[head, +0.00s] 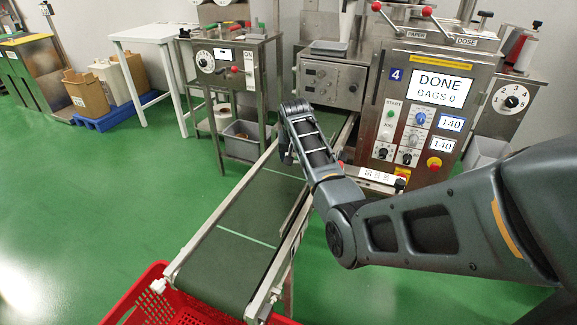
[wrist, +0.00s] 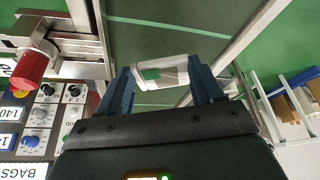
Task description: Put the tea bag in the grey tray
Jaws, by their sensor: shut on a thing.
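My gripper (wrist: 160,80) is shut on the tea bag (wrist: 170,72), a small white packet with a green mark, held between the two blue fingers in the wrist view. In the head view my gripper (head: 287,152) is over the far part of the green conveyor belt, and my arm hides the tea bag there. A grey open container (head: 243,140), perhaps the grey tray, sits low beside the conveyor, under the left machine. Another grey tray-like piece (head: 329,47) lies on top of the steel machine behind. I cannot tell which is the task's tray.
The conveyor (head: 225,258) runs from the machines toward a red crate (head: 155,300) at its near end. The control panel reading DONE (head: 437,89) stands to the right, close to my arm. A white table (head: 150,36) stands back left. Open green floor (head: 90,200) lies left.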

